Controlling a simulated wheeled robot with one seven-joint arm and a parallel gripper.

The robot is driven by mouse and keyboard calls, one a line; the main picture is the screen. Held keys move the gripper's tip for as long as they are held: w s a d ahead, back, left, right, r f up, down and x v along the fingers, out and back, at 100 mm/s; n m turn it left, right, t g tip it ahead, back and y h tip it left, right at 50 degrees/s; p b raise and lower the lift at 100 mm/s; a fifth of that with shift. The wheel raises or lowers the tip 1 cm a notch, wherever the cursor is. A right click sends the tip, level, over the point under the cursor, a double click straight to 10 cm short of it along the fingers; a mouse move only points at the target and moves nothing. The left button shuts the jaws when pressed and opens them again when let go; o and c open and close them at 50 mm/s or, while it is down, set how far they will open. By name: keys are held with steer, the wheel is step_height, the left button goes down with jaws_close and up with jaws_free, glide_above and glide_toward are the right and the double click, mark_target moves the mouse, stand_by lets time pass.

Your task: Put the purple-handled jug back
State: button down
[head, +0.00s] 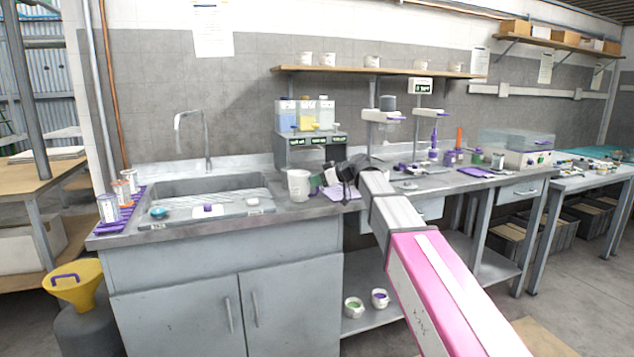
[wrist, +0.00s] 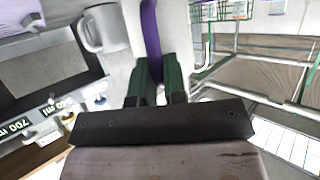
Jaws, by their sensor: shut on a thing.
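The purple-handled jug shows close up in the wrist view as a purple handle strip (wrist: 152,38) with pale white body (wrist: 176,28) beside it. My gripper (wrist: 158,78) is shut on the purple handle, with a green finger on each side. In the head view my dark gripper (head: 346,172) is over the counter at the right of the sink. The held jug is mostly hidden there by the gripper and arm. I cannot tell whether it touches the counter.
Another white jug (head: 299,185) stands left of my gripper; a grey-white jug (wrist: 101,28) shows in the wrist view. A dispenser with several coloured tanks (head: 306,117) stands behind. A purple mat (head: 342,193) lies by the gripper. The sink (head: 210,188) is at left.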

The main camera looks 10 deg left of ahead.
steer(key=c, duration=1.2)
jaws_free()
steer(key=shift+o, duration=0.2)
steer(key=v, duration=1.2)
steer(key=s+d+f+m+h, duration=0.2)
steer(key=d+f+m, duration=0.15)
steer(key=f, duration=0.55)
steer(key=s+d+f+m+h, duration=0.25)
steer(key=d+f, duration=0.25)
steer(key=f, duration=0.3)
steer(key=s+d+f+m+h, duration=0.2)
steer(key=d+f, duration=0.2)
steer(key=f, duration=0.5)
steer(key=s+d+f+m+g+h, duration=0.1)
steer(key=s+d+f+m+h, duration=0.2)
steer(key=s+d+f, duration=0.4)
steer(key=s+d+f+m+g+h, duration=0.2)
steer(key=s+d+f, duration=0.6)
steer(key=f, duration=0.5)
steer(key=shift+s+d+m+h, duration=0.35)
steer(key=shift+s+m+h, duration=0.4)
steer(key=shift+s+m, duration=0.35)
